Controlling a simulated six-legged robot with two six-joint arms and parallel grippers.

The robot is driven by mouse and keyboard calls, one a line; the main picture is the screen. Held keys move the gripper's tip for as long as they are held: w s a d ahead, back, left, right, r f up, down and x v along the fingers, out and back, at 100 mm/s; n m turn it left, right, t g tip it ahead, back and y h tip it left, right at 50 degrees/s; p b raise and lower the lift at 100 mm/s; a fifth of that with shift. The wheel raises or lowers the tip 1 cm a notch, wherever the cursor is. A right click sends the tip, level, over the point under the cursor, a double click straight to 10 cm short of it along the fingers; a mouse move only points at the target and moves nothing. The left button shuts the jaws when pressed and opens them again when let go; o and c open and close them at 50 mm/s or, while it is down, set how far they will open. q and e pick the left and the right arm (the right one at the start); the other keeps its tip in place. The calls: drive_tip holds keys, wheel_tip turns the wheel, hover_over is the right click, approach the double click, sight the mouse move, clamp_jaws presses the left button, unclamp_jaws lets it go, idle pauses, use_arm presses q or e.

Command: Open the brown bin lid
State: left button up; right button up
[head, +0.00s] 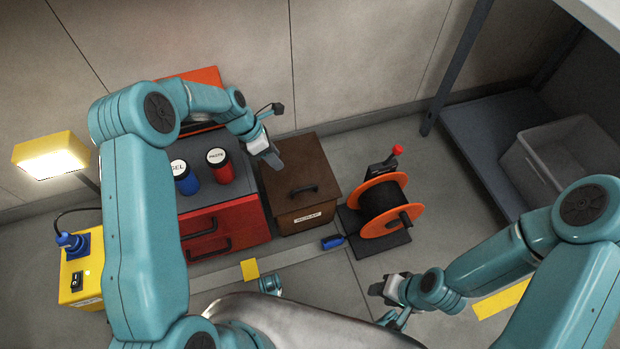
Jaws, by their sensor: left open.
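The brown bin (305,218) stands on the floor between the red drawer cabinet and the orange cable reel. Its brown lid (296,168) is down and carries a dark handle (302,189) near the front edge. A white label is on the bin's front. My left gripper (273,160) is open and empty, at the back left corner of the lid, well behind the handle. I cannot tell whether it touches the lid. My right gripper (377,289) is low at the front, in front of the reel and away from the bin; its jaws are too small to judge.
The red cabinet (232,218) holds a blue jar (186,181) and a red jar (220,168) on top. The orange reel (377,229) stands close to the bin's right. A yellow lamp (50,155) is at left, and a shelf with a grey crate (565,160) at right.

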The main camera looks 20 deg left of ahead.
sight(302, 188)
use_arm(q)
drive_tip(key=b+x, duration=0.5)
drive_tip(key=x, duration=1.1)
drive_tip(key=shift+a, duration=0.15)
drive_tip(key=shift+c, duration=0.3)
clamp_jaws()
